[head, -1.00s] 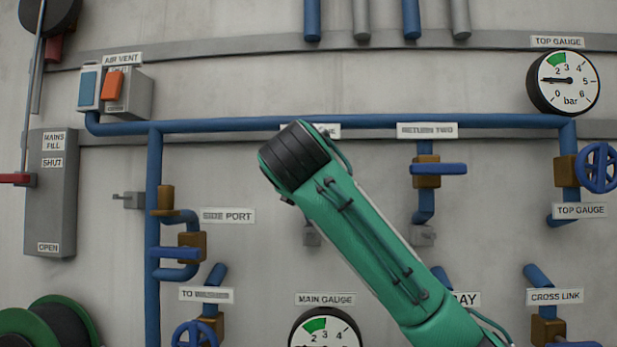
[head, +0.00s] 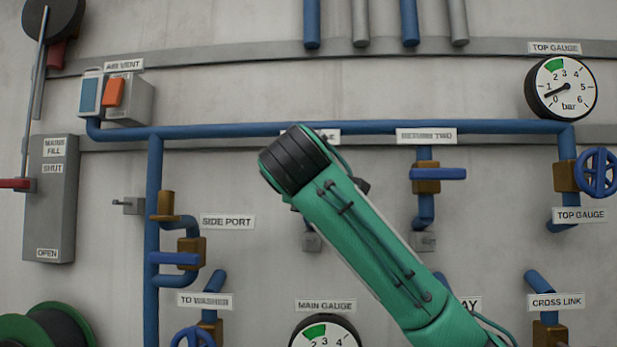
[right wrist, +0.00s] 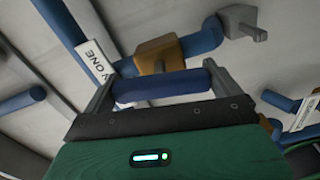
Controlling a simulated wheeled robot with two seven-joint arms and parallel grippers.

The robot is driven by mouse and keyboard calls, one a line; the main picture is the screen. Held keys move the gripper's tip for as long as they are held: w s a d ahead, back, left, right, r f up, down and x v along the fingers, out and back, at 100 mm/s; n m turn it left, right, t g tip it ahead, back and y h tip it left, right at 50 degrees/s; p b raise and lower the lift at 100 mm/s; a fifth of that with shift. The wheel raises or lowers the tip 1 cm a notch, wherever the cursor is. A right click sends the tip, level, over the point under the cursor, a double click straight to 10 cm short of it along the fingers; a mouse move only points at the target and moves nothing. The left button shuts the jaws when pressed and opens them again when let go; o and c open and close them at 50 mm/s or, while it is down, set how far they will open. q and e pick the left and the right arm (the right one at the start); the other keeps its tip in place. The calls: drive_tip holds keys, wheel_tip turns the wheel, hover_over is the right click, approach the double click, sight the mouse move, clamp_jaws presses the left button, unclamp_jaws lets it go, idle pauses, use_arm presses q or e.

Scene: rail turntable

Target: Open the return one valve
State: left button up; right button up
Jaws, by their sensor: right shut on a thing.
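In the right wrist view, my right gripper (right wrist: 160,84) is shut on the blue handle (right wrist: 168,88) of a valve, one finger at each end of it. The brass valve body (right wrist: 157,54) sits just beyond, on a blue pipe. A label (right wrist: 97,64) ending in "ONE" is beside it. In the head view, my green right arm covers this valve and most of its label (head: 329,135). A dark part shows at the arm's right side; I cannot tell exactly what it is. My left gripper is not in view.
The return two valve (head: 427,180) is to the right, its blue handle lying across its pipe. The top gauge (head: 561,87) reads between 0 and 1. The side port valve (head: 190,252) and air vent box (head: 122,96) are left. A grey bracket (head: 312,242) is close by the arm.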

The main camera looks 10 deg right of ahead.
drive_tip(key=shift+a, duration=0.1)
drive_tip(key=o, duration=0.6)
drive_tip(key=shift+b+v, duration=3.3)
drive_tip(key=shift+v, duration=3.7)
drive_tip(key=shift+w+f, duration=0.1)
